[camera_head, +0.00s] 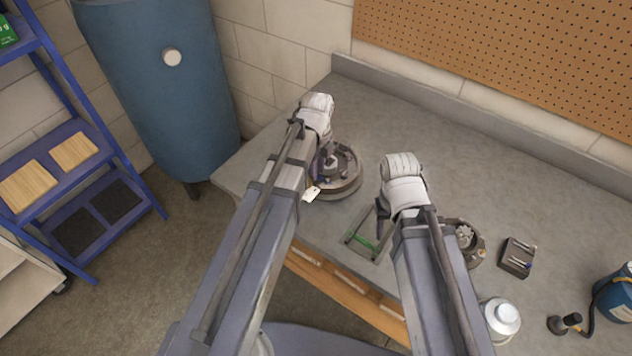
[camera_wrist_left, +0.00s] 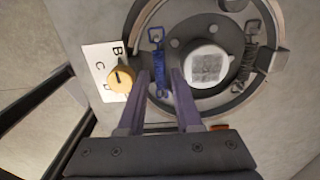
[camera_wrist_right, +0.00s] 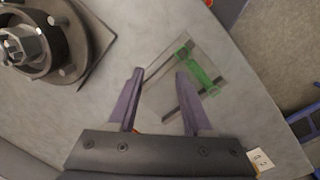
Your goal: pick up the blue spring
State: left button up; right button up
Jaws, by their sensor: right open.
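The blue spring (camera_wrist_left: 157,58) lies on the left side of a round brake assembly (camera_wrist_left: 240,98) in the left wrist view. Its loop end points away from my left gripper. My left gripper (camera_wrist_left: 159,70) is open, with its fingertips apart on either side of the spring's lower part. I cannot tell whether they touch it. In the head view the brake assembly (camera_head: 345,181) sits on the bench, partly hidden by my left arm; the spring is not clear there.
A dark grey spring (camera_wrist_left: 247,62) and a white round cap (camera_wrist_left: 207,66) are on the assembly. A lettered card (camera_wrist_left: 97,57) with a yellow knob (camera_wrist_left: 121,79) is beside it. A hub (camera_head: 470,240), dark block (camera_head: 517,258) and white-lidded can (camera_head: 503,317) stand right. The bench's back is clear.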

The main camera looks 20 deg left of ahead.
pick_arm(q)
jog(key=shift+f, duration=0.55)
jog(key=shift+r, duration=0.1)
grip_shut()
